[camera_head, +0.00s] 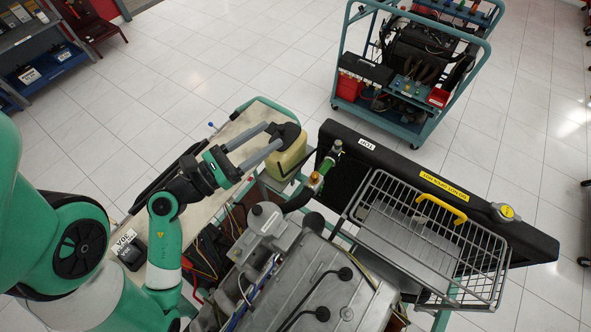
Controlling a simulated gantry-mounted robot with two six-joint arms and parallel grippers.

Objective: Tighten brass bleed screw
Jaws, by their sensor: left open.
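A small brass-orange fitting (314,180), which looks like the brass bleed screw, sits on the hose joint beside the radiator. A green piece (325,165) adjoins it. My left gripper (274,138) is open, with its two long grey fingers pointing right. The fingertips are at the black cap (289,131) of a yellowish reservoir (289,158), up and left of the brass fitting. I cannot tell whether they touch the cap. The gripper is apart from the brass fitting in the picture. My right gripper is not in view.
The grey engine (320,280) fills the bottom middle. A long black radiator (480,208) with a yellow cap lies behind a wire basket (425,240) with a yellow handle. A second engine cart (420,70) stands at the back. White tiled floor is clear between them.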

